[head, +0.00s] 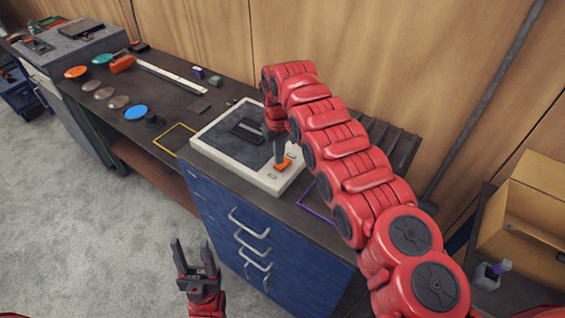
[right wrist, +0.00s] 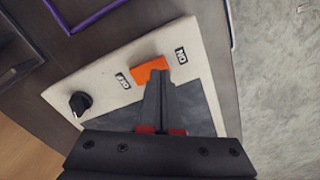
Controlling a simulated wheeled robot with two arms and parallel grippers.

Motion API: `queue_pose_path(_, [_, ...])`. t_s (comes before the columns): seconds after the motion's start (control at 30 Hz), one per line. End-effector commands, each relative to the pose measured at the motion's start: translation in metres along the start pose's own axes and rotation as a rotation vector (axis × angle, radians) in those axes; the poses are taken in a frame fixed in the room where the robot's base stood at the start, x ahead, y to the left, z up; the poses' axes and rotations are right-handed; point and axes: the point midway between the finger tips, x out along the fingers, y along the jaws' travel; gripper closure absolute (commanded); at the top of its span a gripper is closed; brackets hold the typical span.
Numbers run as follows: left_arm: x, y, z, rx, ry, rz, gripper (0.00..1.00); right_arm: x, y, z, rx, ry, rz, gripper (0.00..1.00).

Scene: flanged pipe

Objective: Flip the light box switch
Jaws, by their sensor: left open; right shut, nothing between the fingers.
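The light box (head: 204,148) is a cream-framed flat box with a dark panel, lying on the bench. Its orange switch (head: 284,164) is on the near right part of the frame. In the right wrist view the orange switch (right wrist: 149,69) lies between the ON label (right wrist: 181,56) and the OFF label (right wrist: 122,81). My right gripper (head: 279,160) is shut and empty, pointing down, with its tips at the switch; I cannot tell if they touch. The tips (right wrist: 156,75) hide part of the switch's lower edge. My left gripper (head: 194,255) is open and empty, in front of the blue drawers.
A black knob (right wrist: 79,103) is on the light box frame beside the switch. A dark object (head: 246,131) lies on the panel. Yellow and purple outlines (head: 316,206) mark the bench. Blue drawers (head: 235,232) stand below; a cardboard box (head: 525,215) is at the right.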

Motion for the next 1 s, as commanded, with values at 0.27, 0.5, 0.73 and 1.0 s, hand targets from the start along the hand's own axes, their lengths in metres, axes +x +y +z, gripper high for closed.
queue_pose_path(0.27, [-0.003, 0.000, 0.001, 0.000, 0.000, 0.000, 0.50, 0.005, 0.000, 0.000, 0.000, 0.000, 0.000, 1.00])
queue_pose_path(0.5, [-0.005, 0.000, 0.001, 0.000, 0.000, 0.000, 0.50, 0.009, 0.000, 0.000, 0.000, 0.000, 0.000, 1.00])
queue_pose_path(0.73, [-0.007, 0.000, 0.001, 0.000, 0.000, 0.000, 0.50, 0.012, 0.000, 0.000, 0.000, 0.000, 0.000, 1.00])
queue_pose_path(1.0, [-0.009, 0.001, 0.002, 0.000, 0.000, 0.000, 0.50, 0.016, 0.000, 0.000, 0.000, 0.000, 0.000, 1.00])
